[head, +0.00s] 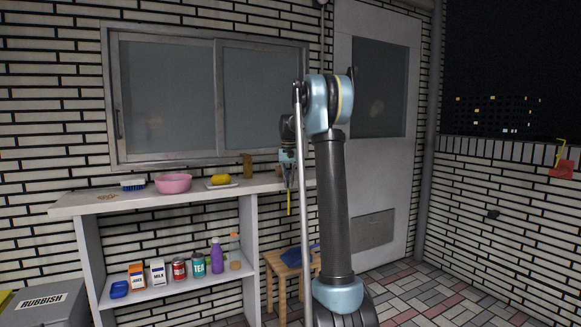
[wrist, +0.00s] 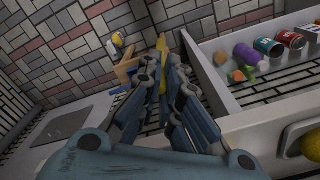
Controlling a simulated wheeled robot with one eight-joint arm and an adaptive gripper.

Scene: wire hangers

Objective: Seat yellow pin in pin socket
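The yellow pin (head: 289,204) hangs upright below my gripper (head: 289,181), at the right end of the counter in the head view. In the wrist view the yellow pin (wrist: 162,62) shows between the fingertips of my gripper (wrist: 164,76). The fingers are closed around it, and they hide part of it. The pin appears to be in the air, above and near the wooden stool. I cannot make out the pin socket with certainty in either view.
Cartons, cans and bottles stand on the shelf below. A wooden stool (head: 283,266) bears something blue. A red object (head: 562,169) is at the right wall.

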